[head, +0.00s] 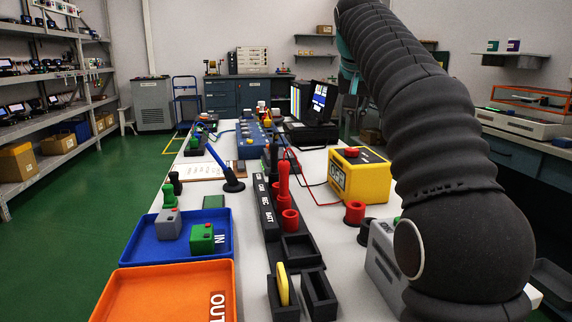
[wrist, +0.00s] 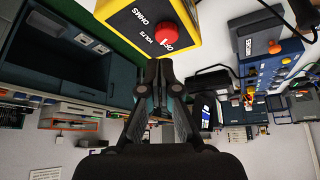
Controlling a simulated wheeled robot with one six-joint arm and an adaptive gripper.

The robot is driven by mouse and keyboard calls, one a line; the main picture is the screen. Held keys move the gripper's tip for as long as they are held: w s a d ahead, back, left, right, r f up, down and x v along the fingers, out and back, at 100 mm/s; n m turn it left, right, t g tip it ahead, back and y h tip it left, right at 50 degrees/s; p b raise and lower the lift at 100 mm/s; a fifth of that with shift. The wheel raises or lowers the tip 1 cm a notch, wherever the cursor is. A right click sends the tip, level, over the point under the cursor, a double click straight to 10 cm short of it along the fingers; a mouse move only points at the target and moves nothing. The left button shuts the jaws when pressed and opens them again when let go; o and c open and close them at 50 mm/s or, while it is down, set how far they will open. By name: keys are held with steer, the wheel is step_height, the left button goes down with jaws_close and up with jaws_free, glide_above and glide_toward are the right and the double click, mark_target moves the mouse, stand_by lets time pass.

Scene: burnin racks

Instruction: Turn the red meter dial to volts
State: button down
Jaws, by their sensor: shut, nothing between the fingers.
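The yellow meter (head: 366,182) stands on the right side of the white bench, with a display on its front-left face. Its red dial (head: 351,152) sits on the black top panel. In the wrist view the meter (wrist: 128,18) is at the top edge, with the red dial (wrist: 176,36) beside the printed words OHMS, VOLTS and OFF. I cannot tell which word the dial points at. My gripper (wrist: 159,66) is shut and empty, its tips close to the dial in the picture; contact cannot be told. In the head view my arm's dark sleeve fills the right, and the fingers do not show.
Red and black leads run by the meter. A red cup (head: 354,213) stands in front of it. A black rack (head: 268,214) with red and black probes lies left. A blue tray (head: 146,246) and an orange tray (head: 135,294) are nearer. A black case (head: 312,131) stands behind.

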mark_target(353, 159)
steer(key=shift+a+f, duration=0.1)
steer(key=shift+f, duration=0.55)
step_height(353, 159, down, 6)
steer(key=b, duration=0.4)
steer(key=shift+r, duration=0.15)
